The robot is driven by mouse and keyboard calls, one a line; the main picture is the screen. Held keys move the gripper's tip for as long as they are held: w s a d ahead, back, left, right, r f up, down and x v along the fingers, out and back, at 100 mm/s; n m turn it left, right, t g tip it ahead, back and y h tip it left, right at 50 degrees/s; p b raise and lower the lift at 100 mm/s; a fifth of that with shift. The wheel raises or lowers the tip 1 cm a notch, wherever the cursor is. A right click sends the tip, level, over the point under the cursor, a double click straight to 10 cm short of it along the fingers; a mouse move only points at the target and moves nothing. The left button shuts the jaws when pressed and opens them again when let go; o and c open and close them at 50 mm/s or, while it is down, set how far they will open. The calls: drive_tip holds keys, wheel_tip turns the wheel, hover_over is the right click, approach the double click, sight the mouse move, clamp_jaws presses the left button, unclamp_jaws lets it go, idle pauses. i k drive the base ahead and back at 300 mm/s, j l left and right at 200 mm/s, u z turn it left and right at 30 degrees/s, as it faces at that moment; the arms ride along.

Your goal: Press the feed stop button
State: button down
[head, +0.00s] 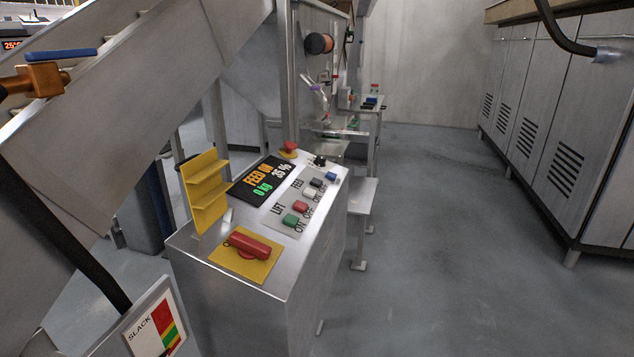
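A grey control console (270,277) stands in the middle of the head view. Its sloped top has a FEED pair of buttons: a white button (309,193) seemingly labelled ON and a dark button (316,183) seemingly labelled OFF. The small lettering is hard to read. A black display (263,181) reads FEED ON, about 35 %, and 0 kg. Nearer on the panel is the LIFT pair, a red button (299,207) and a green button (290,220). My gripper is not in view.
A red handle on a yellow plate (262,270), a yellow bracket (204,185), a red knob (289,148) and a black knob (320,160) are also on the console. Sloped metal chutes (110,110) rise at left. Grey cabinets (565,120) line the right. The floor (430,240) between is clear.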

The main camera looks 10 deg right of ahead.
sight(316, 182)
drive_tip(key=l+u, duration=0.1)
drive_tip(key=u, duration=0.25)
drive_tip(key=i+l+u, duration=0.1)
drive_tip(key=u, duration=0.25)
drive_tip(key=l+u, duration=0.1)
drive_tip(key=u, duration=0.25)
drive_tip(key=l+u, duration=0.4)
drive_tip(key=l, duration=0.6)
drive_tip(key=l+u, duration=0.4)
drive_tip(key=l, duration=0.55)
drive_tip(key=k+l, duration=0.1)
drive_tip(key=l, duration=0.3)
drive_tip(key=k+l, duration=0.1)
drive_tip(key=l, duration=0.3)
